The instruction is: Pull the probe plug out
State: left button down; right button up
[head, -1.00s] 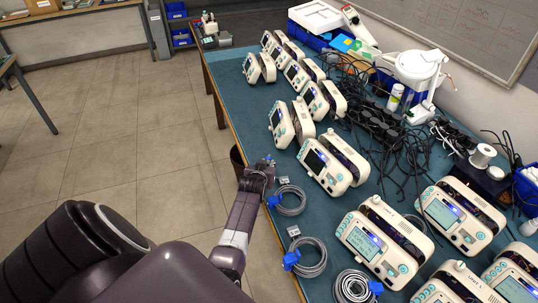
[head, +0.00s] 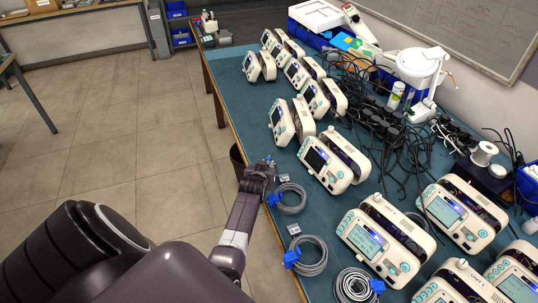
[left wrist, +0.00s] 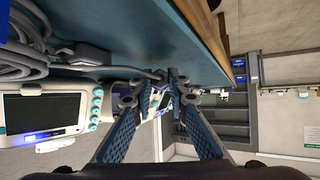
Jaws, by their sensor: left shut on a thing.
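My left gripper (head: 265,166) is at the bench's left edge, in front of a white monitor with a dark screen (head: 316,160). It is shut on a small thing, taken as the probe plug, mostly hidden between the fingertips. In the left wrist view the fingers (left wrist: 158,88) come close together beside the bench edge, and the dark-screened monitor (left wrist: 45,110) shows upside down at the left. A coiled grey cable (head: 291,209) with a blue clip (head: 274,200) lies just right of the gripper. My right gripper is not in view.
More coiled cables (head: 310,268) lie along the near bench edge. Several lit monitors (head: 375,243) stand at the right. Tangled black cables (head: 385,135) fill the middle back of the teal bench (head: 225,75). The floor (head: 110,130) at the left is free.

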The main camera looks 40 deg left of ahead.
pick_arm(q)
jog(key=shift+f, duration=0.4)
jog(key=c, duration=1.8)
grip_release()
jog(key=shift+v, duration=6)
